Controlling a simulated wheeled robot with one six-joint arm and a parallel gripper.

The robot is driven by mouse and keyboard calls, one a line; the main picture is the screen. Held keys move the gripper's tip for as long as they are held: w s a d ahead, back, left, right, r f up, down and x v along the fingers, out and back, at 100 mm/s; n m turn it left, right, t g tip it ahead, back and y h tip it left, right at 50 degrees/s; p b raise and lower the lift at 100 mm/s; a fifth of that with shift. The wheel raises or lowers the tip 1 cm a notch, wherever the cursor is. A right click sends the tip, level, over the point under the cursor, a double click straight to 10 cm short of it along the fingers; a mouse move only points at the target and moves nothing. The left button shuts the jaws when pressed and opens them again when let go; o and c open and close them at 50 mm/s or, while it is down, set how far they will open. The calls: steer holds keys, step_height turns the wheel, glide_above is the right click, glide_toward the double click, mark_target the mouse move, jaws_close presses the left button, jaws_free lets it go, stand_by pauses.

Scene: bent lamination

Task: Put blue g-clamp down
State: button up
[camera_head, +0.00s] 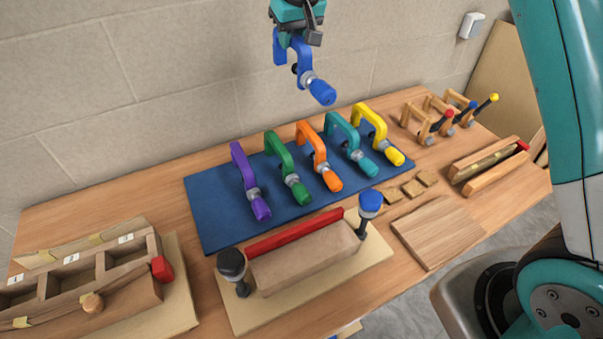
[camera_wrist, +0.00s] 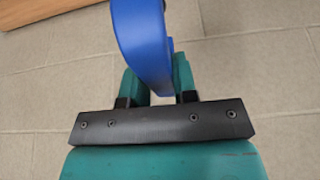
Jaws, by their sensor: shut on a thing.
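The blue g-clamp (camera_head: 306,76) hangs in the air from my gripper (camera_head: 297,28), above the far edge of the blue mat (camera_head: 213,217). My gripper is shut on its frame. In the wrist view, the blue curved frame (camera_wrist: 142,40) sits between the two teal fingers of my gripper (camera_wrist: 158,88). The clamp is clear of the mat and the workbench. On the mat stand a purple clamp (camera_head: 246,176), a green clamp (camera_head: 283,160), an orange clamp (camera_head: 315,148), a teal clamp (camera_head: 344,137) and a yellow clamp (camera_head: 373,121).
A press form with a red strip (camera_head: 295,233) stands in front of the mat. A wooden mould (camera_head: 95,275) is at the left. Wooden clamps (camera_head: 440,115) and a wood board (camera_head: 437,231) are at the right. The mat's left part is bare. A tiled wall (camera_head: 150,100) rises behind.

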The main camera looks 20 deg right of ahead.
mark_target(294, 71)
step_height(294, 71, down, 8)
steer(key=b, duration=0.7)
steer(key=shift+r, duration=0.1)
step_height(294, 71, down, 20)
steer(key=p, duration=0.4)
steer(key=shift+r, duration=0.1)
steer(key=o, duration=0.4)
steer(key=shift+f, duration=0.2)
steer(key=shift+o, duration=0.9)
steer(key=shift+r, duration=0.15)
